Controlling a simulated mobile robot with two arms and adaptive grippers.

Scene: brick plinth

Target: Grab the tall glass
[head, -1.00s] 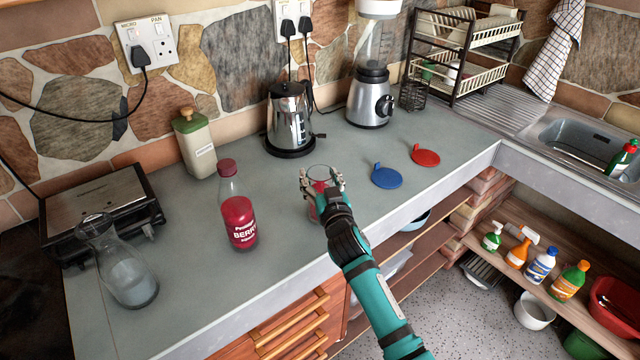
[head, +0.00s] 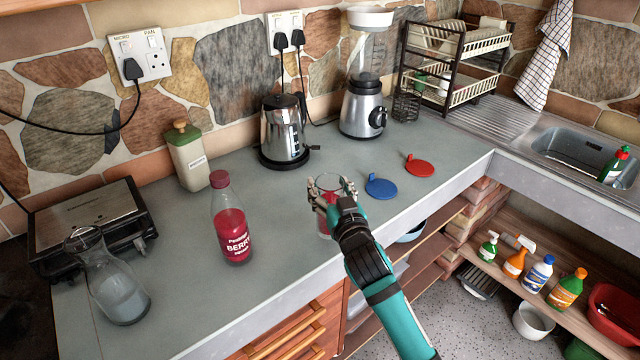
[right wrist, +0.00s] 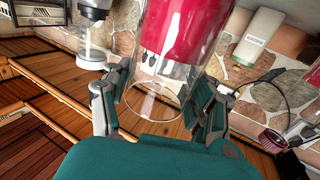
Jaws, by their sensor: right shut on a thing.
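The tall glass (head: 337,183) is clear with red drink in it. In the head view it is over the counter near its front edge, partly hidden by my right gripper (head: 333,193). The gripper's fingers are shut on its sides. In the right wrist view the glass (right wrist: 182,35) is between the two fingers of the gripper (right wrist: 160,92), with the red drink showing through its wall. I cannot tell whether its base touches the counter. My left gripper is not in view.
A berry squash bottle (head: 232,225) stands left of the glass. A kettle (head: 283,132) and a blender (head: 362,108) stand behind. A carafe (head: 118,288) is at the front left.

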